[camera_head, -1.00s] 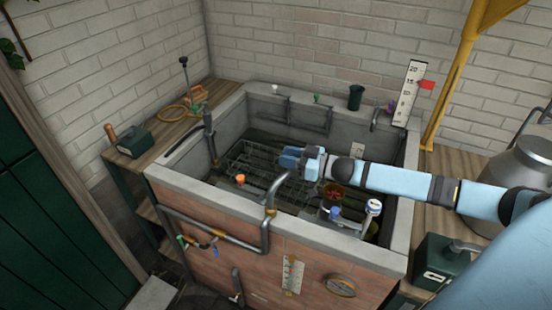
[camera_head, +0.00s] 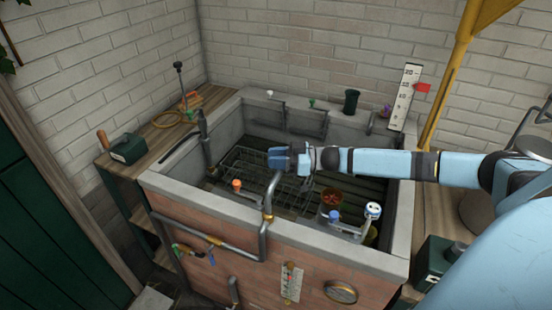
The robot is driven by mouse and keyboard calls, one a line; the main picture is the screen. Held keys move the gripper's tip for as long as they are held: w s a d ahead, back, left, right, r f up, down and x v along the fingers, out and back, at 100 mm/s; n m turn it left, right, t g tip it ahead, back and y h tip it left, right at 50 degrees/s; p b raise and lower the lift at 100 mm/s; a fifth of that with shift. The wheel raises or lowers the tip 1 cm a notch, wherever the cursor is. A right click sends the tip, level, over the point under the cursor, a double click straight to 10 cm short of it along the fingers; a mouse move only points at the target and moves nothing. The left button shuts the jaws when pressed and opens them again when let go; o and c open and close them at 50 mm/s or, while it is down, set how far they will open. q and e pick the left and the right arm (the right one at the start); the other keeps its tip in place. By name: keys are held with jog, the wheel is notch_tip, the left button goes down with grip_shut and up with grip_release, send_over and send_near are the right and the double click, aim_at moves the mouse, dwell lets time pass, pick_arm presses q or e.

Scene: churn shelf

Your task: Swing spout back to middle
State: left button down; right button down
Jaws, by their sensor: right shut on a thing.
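The grey metal spout (camera_head: 270,192) rises from a brass collar on the basin's front rim. It bends over toward the inside of the basin, its upper end leaning a little right. My right gripper (camera_head: 279,158), with blue fingers, reaches in from the right over the basin. It is shut at the upper end of the spout, and the fingers partly hide that end. My left gripper is not in view.
The brick basin (camera_head: 215,222) holds wire racks (camera_head: 240,165) and a container of red things (camera_head: 333,194). A blue knob (camera_head: 334,215) and a white-topped fitting (camera_head: 372,210) stand near my right forearm. A green box (camera_head: 128,148) sits on the left shelf.

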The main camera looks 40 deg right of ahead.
jog(key=c, duration=0.9)
grip_release()
jog(key=shift+d, duration=0.1)
jog(key=shift+s+d, duration=0.25)
jog(key=shift+d, duration=0.05)
jog(key=b+v, duration=0.2)
jog(key=v, duration=1.1)
jog(key=shift+a, duration=0.1)
